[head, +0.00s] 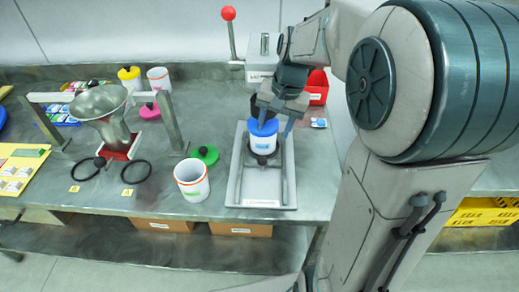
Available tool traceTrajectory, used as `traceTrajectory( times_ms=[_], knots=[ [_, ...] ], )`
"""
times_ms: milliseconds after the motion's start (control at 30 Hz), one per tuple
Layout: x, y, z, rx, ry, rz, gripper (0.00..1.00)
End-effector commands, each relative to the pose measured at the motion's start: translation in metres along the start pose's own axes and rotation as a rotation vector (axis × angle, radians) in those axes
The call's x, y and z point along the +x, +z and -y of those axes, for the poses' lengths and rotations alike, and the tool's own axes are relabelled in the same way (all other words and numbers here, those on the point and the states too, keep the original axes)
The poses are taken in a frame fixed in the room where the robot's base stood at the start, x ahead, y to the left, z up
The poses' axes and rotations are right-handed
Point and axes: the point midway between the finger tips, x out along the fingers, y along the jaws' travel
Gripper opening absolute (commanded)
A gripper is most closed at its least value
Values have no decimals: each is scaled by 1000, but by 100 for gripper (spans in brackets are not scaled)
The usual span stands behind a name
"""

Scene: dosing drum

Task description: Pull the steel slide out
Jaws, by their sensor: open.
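I cannot clearly pick out the steel slide. A steel funnel (101,108) hangs in a grey stand at the left of the bench, with a red part (121,150) below it. A white jar (263,144) with a blue lid (263,127) stands upright on a grey metal frame (233,180) right of the middle. My gripper (267,122) is open, with its fingers about the blue lid, one on either side. I cannot tell whether they touch it. My wrist hides part of the lid.
A white open jar (191,179) and a green lid (205,154) stand left of the frame. Black rings (136,171) lie before the funnel. A red-knobbed lever (229,30) and a red bin (317,88) are behind. My arm covers the right side.

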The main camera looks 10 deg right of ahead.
Motion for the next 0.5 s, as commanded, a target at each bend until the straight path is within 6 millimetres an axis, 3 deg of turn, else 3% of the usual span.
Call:
traceTrajectory(
  times_ms=[233, 500],
  knots=[
    [24, -1, 0, 5, -1, 7, 50],
    [82, 0, 0, 4, 0, 8, 50]
  ],
)
